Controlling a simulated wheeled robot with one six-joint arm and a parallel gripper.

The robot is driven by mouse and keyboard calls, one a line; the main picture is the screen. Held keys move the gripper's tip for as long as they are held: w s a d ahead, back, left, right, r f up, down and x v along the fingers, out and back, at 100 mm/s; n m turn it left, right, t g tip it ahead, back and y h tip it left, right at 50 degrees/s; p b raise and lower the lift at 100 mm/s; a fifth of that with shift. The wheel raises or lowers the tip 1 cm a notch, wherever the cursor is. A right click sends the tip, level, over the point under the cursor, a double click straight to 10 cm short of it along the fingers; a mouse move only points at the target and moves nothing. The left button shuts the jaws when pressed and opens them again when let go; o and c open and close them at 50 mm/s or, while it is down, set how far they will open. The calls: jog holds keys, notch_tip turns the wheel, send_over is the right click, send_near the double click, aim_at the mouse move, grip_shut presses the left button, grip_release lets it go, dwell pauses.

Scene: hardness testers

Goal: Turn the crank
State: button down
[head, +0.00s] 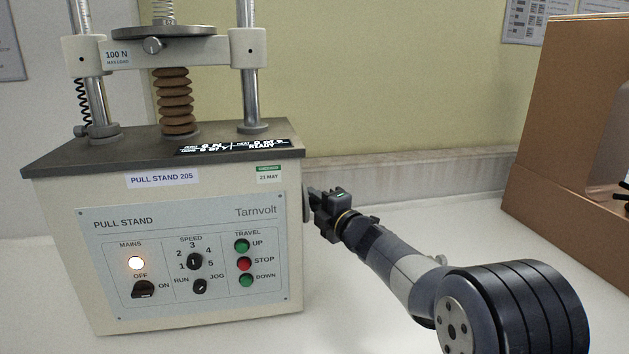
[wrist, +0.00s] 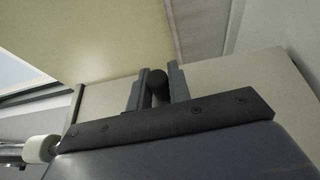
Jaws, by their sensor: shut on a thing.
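The pull stand (head: 110,290) is a cream machine with a dark top, standing on the left in the head view. The crank (head: 306,206) is on its right side; only a thin grey edge shows there, and the rest is hidden by the machine and my gripper. My gripper (head: 314,194) reaches in from the right against that side. In the wrist view, my gripper (wrist: 157,90) has a dark round crank handle (wrist: 158,86) between its two fingers and is shut on it. The crank's arm cannot be made out.
The front panel has a lit mains lamp (head: 136,263), knobs and travel buttons (head: 244,264). Posts and a crosshead (head: 190,53) rise above the top. A brown box-like cabinet (head: 570,120) stands at the right. The white bench (head: 400,195) between is clear apart from my arm.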

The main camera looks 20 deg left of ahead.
jog(key=shift+s+d+r+m+g+h+p, duration=0.1)
jog(key=shift+m+g+h+p, duration=0.35)
jog(key=shift+p, duration=2.05)
jog(key=shift+s+m+g+h+p, duration=0.15)
jog(key=shift+g+h+p, duration=0.35)
jog(key=shift+p, duration=2)
jog(key=g+h+p, duration=0.1)
jog(key=p, duration=0.5)
jog(key=h+p, duration=0.1)
jog(key=p, duration=0.5)
jog(key=shift+s+d+f+m+g+h+p, duration=0.2)
jog(key=shift+f+m+g+h+p, duration=0.05)
jog(key=shift+f+m+g+p, duration=0.15)
jog(key=shift+s+d+f+m+g+h+p, duration=0.15)
jog(key=shift+s+d+m+g+h+p, duration=0.35)
jog(key=shift+g+h+p, duration=1.1)
jog(key=shift+s+d+f+m+g+h+p, duration=0.2)
jog(key=shift+s+m+g+h+p, duration=0.65)
jog(key=shift+g+p, duration=1.25)
jog(key=shift+s+d+f+m+g+h+p, duration=0.15)
jog(key=shift+s+d+m+g+h+p, duration=0.25)
jog(key=shift+g+h+p, duration=1.45)
jog(key=shift+y, duration=0.3)
jog(key=shift+s, duration=0.1)
jog(key=c, duration=1.3)
grip_release()
